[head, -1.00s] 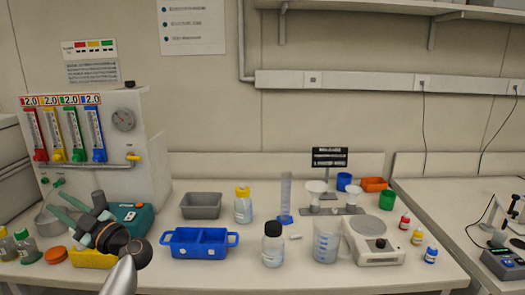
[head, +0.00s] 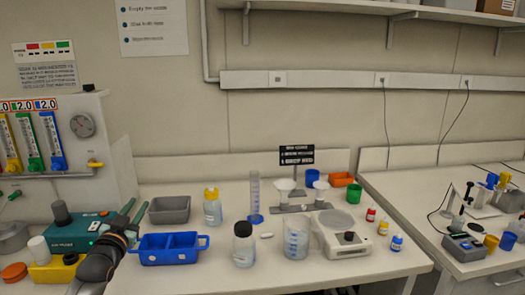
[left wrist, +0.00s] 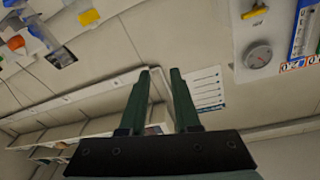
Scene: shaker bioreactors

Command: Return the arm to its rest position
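My left gripper (head: 134,208) is in the lower left of the head view, its dark green fingers pointing up and away, between the teal device (head: 80,233) and the blue two-part tray (head: 172,247). In the left wrist view, its two fingers (left wrist: 160,72) stand apart with only wall and paper behind the gap. It is open and holds nothing. The dark wrist hides part of the bench and the yellow block's right end. My right gripper is not in view.
A yellow block (head: 50,272) and an orange lid (head: 14,272) lie left of my wrist. A grey tray (head: 169,210), a yellow-capped bottle (head: 212,207) and a beaker (head: 297,238) stand to the right. The flow-meter panel (head: 90,150) stands behind. The bench front is mostly clear.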

